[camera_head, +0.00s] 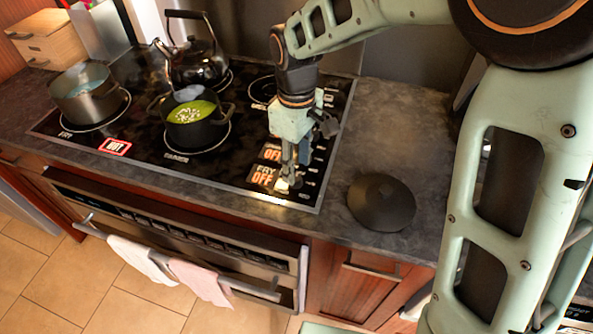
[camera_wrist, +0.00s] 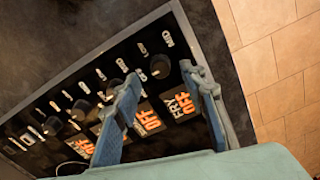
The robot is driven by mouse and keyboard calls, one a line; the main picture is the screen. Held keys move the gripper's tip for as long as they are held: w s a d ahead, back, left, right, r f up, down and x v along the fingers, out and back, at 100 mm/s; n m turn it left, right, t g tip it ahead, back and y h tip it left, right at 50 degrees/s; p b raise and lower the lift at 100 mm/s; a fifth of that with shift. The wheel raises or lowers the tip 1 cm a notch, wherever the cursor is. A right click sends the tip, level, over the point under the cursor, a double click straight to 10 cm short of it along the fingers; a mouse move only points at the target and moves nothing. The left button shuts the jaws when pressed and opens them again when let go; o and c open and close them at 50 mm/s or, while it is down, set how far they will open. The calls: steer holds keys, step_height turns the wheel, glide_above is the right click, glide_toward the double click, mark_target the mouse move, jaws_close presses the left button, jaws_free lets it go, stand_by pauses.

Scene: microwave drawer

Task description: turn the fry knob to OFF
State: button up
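The fry label (camera_head: 264,175) reads "FRY OFF" in orange and white on the cooktop's right front; it also shows in the wrist view (camera_wrist: 180,103). A dark round knob (camera_wrist: 160,66) sits beside it, nearest that label in the wrist view. My gripper (camera_head: 289,180) points down over the right front control strip. In the wrist view my gripper (camera_wrist: 160,71) is open, with one finger on each side of the knob and a gap to both. Whether the fingertips are at knob height is hard to tell. In the head view the gripper partly hides the knob.
Several other knobs, one of them here (camera_wrist: 107,112), line the strip with more OFF labels. A black pot (camera_head: 193,130) with green food, a kettle (camera_head: 196,62) and a steel pot (camera_head: 90,100) stand on the cooktop. A dark lid (camera_head: 381,203) lies on the counter at right.

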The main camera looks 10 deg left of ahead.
mark_target(297, 177)
step_height(297, 177, up, 9)
steer(key=shift+f, duration=0.15)
steer(key=shift+f, duration=0.1)
stand_by(0.4)
